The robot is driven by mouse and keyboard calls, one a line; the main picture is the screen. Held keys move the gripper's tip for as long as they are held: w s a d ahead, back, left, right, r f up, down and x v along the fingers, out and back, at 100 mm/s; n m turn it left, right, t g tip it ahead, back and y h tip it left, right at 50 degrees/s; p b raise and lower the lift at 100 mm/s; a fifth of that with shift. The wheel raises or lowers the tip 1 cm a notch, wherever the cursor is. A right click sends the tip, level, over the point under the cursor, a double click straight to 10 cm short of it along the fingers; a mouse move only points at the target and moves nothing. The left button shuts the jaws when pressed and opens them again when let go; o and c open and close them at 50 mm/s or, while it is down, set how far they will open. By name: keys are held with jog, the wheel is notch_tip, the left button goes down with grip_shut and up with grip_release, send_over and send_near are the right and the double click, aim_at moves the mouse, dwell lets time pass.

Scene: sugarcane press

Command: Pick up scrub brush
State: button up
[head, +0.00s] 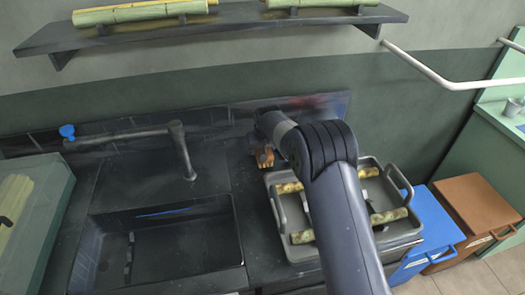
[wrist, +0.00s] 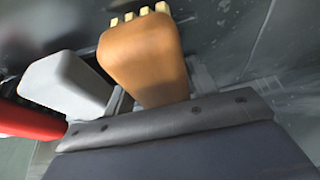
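The scrub brush (wrist: 145,60) shows in the wrist view as a rounded orange-brown block with pale bristle tufts at its top edge. It stands just beyond the dark edge of my gripper, whose fingertips I cannot make out. In the head view the brush (head: 264,157) is a small orange-brown thing on the dark counter, between the sink and the grey tray. My arm's end is right above and beside it, and partly hides it. I cannot tell whether the gripper touches the brush or how far it is open.
A grey block (wrist: 66,84) and a red part (wrist: 28,120) show left of the brush in the wrist view. The sink (head: 170,250) with its tap (head: 180,150) is to the left. The grey tray (head: 275,205) holding cane pieces is to the right. A shelf (head: 220,28) hangs above.

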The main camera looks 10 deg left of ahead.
jog(key=c, duration=0.7)
jog(key=shift+o, duration=0.2)
jog(key=shift+r+p, duration=0.5)
jog(key=shift+r, duration=0.05)
notch_tip(320, 180, up, 10)
jog(key=shift+f+b, duration=0.25)
jog(key=shift+b, duration=0.45)
